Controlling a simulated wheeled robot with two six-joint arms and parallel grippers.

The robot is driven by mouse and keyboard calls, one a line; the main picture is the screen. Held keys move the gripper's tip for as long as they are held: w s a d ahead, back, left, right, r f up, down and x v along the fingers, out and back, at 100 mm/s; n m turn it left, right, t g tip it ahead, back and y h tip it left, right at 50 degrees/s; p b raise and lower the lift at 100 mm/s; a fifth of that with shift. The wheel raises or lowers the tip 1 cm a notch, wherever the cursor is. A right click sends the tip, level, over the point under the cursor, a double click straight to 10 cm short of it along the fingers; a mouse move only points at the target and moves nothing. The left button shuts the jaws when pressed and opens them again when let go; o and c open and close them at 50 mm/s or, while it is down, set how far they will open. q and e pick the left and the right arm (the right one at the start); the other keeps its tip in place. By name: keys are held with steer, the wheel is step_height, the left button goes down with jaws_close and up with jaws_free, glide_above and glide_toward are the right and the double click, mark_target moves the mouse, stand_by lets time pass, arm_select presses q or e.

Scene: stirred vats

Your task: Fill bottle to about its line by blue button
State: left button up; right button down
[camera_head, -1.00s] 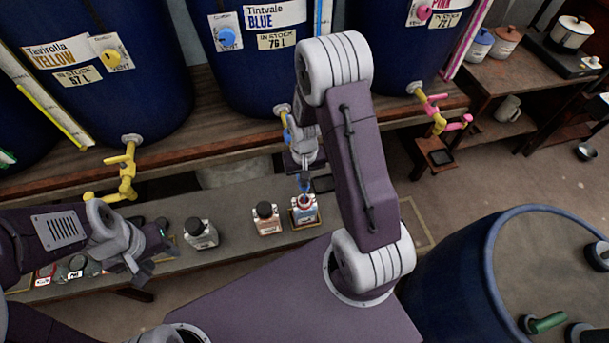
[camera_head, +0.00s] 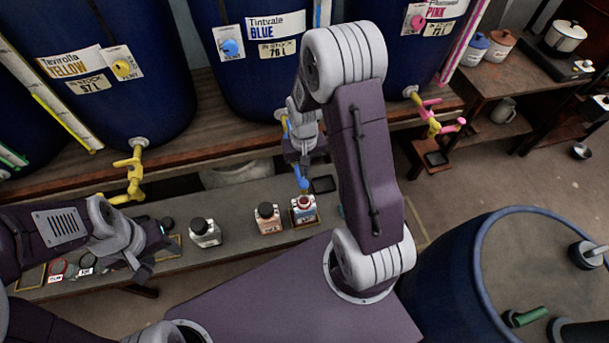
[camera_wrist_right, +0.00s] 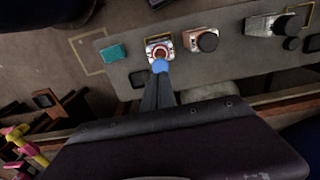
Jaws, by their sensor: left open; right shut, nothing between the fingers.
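An uncapped bottle (camera_head: 304,210) with a pale label stands upright on the grey bench under the blue vat's tap. Its mouth looks reddish; its fill line and liquid level cannot be made out. It also shows in the right wrist view (camera_wrist_right: 158,50). A blue tap spout (camera_head: 301,178) hangs just above the bottle. The blue button (camera_head: 230,47) is on the Tintvale Blue vat (camera_head: 262,85). My right gripper (camera_head: 303,166) is shut and empty, close by the blue spout; contact cannot be told. My left gripper (camera_head: 150,262) is open and empty at the bench's left.
Two black-capped bottles stand left of the open one, a near one (camera_head: 267,218) and a farther one (camera_head: 205,232). A yellow tap (camera_head: 132,175) hangs at the left, a pink-handled tap (camera_head: 434,122) at the right. A large blue tub (camera_head: 450,265) stands at lower right.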

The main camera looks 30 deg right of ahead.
steer(key=r, duration=0.5)
steer(key=shift+w+r, duration=0.2)
steer(key=shift+r, duration=0.05)
stand_by(0.7)
